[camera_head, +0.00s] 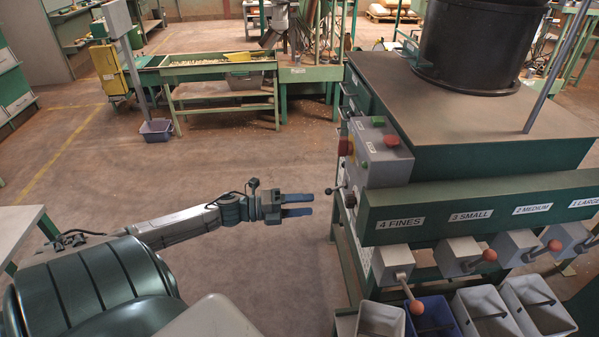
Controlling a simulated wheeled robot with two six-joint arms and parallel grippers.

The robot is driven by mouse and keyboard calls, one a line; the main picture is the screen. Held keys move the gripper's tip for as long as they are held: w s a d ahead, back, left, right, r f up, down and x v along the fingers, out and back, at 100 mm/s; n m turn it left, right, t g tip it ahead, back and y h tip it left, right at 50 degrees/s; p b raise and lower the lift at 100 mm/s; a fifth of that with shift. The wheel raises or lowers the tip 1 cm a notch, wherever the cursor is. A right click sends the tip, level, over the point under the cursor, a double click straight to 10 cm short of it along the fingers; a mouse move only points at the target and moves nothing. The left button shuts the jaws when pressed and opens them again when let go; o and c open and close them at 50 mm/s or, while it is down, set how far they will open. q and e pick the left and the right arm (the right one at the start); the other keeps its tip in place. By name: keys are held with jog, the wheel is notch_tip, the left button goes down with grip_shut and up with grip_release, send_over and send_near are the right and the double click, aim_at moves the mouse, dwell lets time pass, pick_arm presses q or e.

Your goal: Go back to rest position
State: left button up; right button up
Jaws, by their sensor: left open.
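My left gripper (297,205) reaches in from the left on my extended left arm, pointing right. Its two blue fingers are parallel and apart, with nothing between them. It hangs over the open floor, a short gap left of the green sorting machine (470,212). A thin lever with a dark knob (329,191) on the machine's side is just right of the fingertips, apart from them in the picture. My right gripper is not in view.
The machine's grey control box (380,165) has red and green buttons. Below its labelled chutes stand several bins, one of them blue (433,316). A green table (220,75) stands at the back. Floor (230,160) around my left arm is clear.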

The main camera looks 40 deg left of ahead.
pick_arm(q)
jog(key=shift+s+a, duration=0.25)
jog(key=shift+s, duration=0.05)
dwell(0.5)
